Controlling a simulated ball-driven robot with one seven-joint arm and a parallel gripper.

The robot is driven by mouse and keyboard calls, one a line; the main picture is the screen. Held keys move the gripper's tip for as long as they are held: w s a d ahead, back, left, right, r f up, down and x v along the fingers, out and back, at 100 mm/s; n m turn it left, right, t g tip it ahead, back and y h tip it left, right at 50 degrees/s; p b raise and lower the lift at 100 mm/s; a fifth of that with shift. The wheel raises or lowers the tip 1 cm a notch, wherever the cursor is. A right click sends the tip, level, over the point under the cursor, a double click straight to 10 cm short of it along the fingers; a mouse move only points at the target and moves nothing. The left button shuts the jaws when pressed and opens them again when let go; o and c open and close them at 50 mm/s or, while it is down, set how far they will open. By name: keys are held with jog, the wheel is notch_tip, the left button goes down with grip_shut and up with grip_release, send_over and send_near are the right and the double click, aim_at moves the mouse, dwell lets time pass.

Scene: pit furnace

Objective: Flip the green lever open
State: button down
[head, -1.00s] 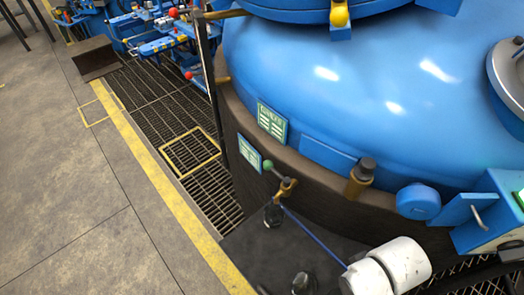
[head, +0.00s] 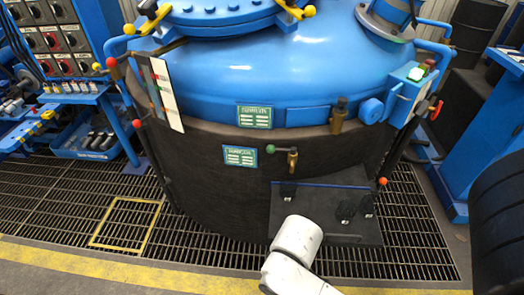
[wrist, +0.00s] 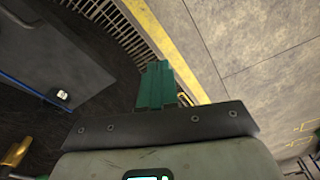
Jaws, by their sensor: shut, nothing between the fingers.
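The green lever is a short handle with a green ball knob (head: 270,149) on a brass valve (head: 292,157), on the front of the dark furnace wall. The handle points left, roughly level, in the head view. Part of a brass fitting (wrist: 16,153) shows at the lower left edge of the wrist view; I cannot tell surely if it is this valve. My gripper (wrist: 157,66) shows its green fingers closed together and empty, over grating and floor, apart from the brass fitting. The head view shows my white arm below the valve, but not the fingers.
A dark panel (head: 325,225) with black knobs and a blue rod along its top stands right of and below the valve. Label plates (head: 240,156) sit left of the lever. Grating (head: 70,200) and a yellow floor line (head: 120,275) lie in front.

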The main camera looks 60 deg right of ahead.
jog(key=shift+a, duration=0.1)
jog(key=shift+w, duration=0.1)
jog(key=m+h+p, duration=0.4)
jog(key=m+p, duration=0.7)
jog(key=m, duration=0.2)
send_near(279, 140)
notch_tip(279, 140, up, 2)
jog(key=s+a, duration=0.1)
jog(key=a, duration=0.1)
jog(key=shift+s, duration=0.2)
jog(key=shift+d, duration=0.1)
jog(key=shift+t+y, duration=0.3)
jog(key=p+x, duration=0.1)
jog(key=x, duration=0.9)
jog(key=shift+s, duration=0.15)
